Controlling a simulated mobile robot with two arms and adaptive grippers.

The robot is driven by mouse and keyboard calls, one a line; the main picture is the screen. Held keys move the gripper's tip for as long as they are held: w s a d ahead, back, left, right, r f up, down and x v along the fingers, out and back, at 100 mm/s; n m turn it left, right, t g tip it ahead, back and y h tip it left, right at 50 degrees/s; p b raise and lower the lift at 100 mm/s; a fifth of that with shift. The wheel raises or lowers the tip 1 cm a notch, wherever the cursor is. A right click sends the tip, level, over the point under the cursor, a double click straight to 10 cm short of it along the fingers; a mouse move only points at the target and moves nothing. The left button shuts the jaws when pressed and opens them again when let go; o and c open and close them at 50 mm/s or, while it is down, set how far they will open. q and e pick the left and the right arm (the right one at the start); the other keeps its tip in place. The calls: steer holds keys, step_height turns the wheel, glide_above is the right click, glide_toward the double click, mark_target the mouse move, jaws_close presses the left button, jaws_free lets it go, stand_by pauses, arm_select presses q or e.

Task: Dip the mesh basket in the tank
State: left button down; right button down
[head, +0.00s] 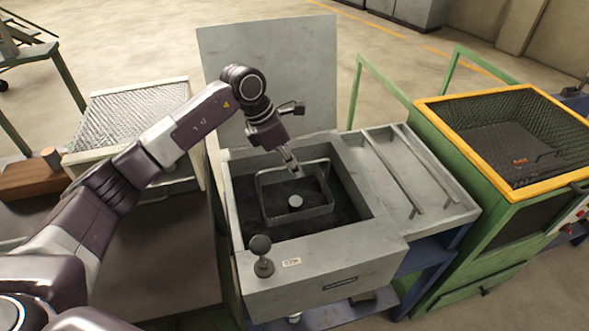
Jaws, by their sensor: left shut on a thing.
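The mesh basket (303,217) is a dark, thin-walled frame with a tall wire handle. It is inside the opening of the grey tank (365,255), over the dark interior. A small light cylinder (296,201) sits in it. My left gripper (294,170) reaches in from the left, points down and is shut on the top bar of the basket's handle. The basket looks roughly level. I cannot tell how deep its bottom is in the dark contents. My right gripper is not in view.
The tank's lid (268,70) stands upright behind the opening. A black knob (261,246) rises from the front left rim. A grey railed tray (410,178) adjoins on the right, then an orange-rimmed mesh bin (449,128). A white-framed mesh box (128,115) stands at left.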

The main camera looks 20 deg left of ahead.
arm_select(q)
step_height(320, 180, up, 14)
steer(key=p, duration=0.7)
stand_by(0.6)
